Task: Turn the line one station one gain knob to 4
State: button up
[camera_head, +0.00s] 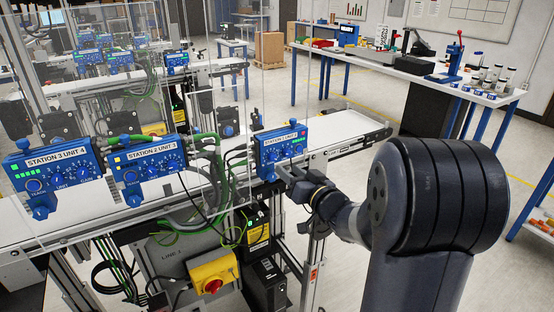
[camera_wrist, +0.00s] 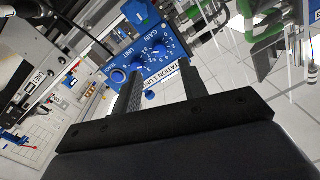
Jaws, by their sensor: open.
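The blue station 1 unit (camera_head: 281,148) is mounted on the near conveyor line, at its right. In the wrist view its face (camera_wrist: 178,50) appears rotated, with "GAIN" and "UNIT" lettering and dial numbers. The gain knob (camera_wrist: 157,49) appears as a small blue knob near the middle of that face; its exact setting is too small to read. My gripper (camera_head: 284,176) is at the front of this unit. In the wrist view my gripper (camera_wrist: 160,67) is open, its two dark fingers pointing at the panel near the knobs. I cannot tell whether they touch anything.
The station 2 unit (camera_head: 150,162) and station 3 unit (camera_head: 55,168) stand to the left along the same conveyor (camera_head: 345,128), behind clear panels. A yellow box with a red knob (camera_head: 213,284) sits below. A workbench (camera_head: 410,68) stands at the back right.

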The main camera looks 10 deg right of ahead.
aim_at(274, 158)
jog(key=x, duration=0.6)
jog(key=shift+w+a+p, duration=0.1)
jog(key=shift+w+p, duration=0.2)
jog(key=shift+p, duration=0.1)
grip_shut()
